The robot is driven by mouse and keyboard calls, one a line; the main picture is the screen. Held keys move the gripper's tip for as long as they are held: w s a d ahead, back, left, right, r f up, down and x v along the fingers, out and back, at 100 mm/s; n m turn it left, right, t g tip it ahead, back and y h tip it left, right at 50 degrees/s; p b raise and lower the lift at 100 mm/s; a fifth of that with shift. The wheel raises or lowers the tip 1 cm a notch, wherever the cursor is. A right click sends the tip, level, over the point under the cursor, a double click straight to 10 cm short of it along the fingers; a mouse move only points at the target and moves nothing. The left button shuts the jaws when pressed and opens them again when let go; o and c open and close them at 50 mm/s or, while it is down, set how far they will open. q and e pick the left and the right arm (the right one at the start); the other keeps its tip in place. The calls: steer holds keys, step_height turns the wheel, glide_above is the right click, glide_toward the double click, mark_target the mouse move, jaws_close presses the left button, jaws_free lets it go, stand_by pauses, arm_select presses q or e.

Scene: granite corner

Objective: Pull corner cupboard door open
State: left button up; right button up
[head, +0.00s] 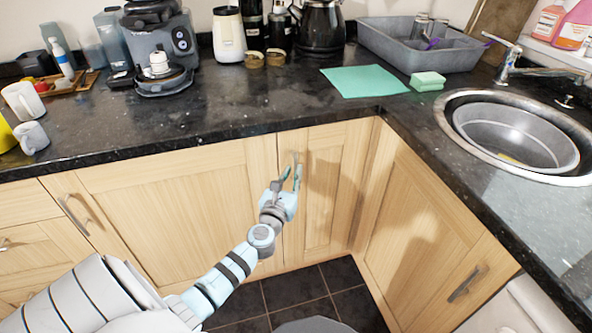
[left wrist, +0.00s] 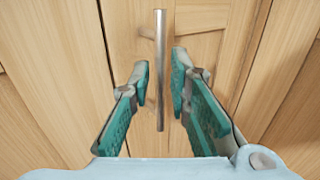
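The corner cupboard door (head: 327,196) is a narrow pale wood panel under the worktop, left of the inner corner. It looks shut and flush. Its upright metal bar handle (head: 296,159) is near its left edge and also shows in the left wrist view (left wrist: 160,45). My left gripper (head: 287,176) is at the handle's lower part, open. In the left wrist view its teal-padded fingers (left wrist: 162,70) stand either side of the bar, with visible gaps. I cannot tell whether the bar is fully between the fingertips in depth. My right gripper is not in view.
A wide cupboard door (head: 180,200) adjoins on the left, and another door (head: 425,240) stands at an angle on the right. The dark granite worktop (head: 225,118) overhangs above. Dark floor tiles (head: 297,288) lie open in front of the corner.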

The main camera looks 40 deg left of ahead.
mark_target(295, 169)
arm_select(q)
steer(key=shift+b+x, duration=0.35)
steer(key=shift+x, duration=1.5)
steer(key=shift+c, duration=0.4)
jaws_close()
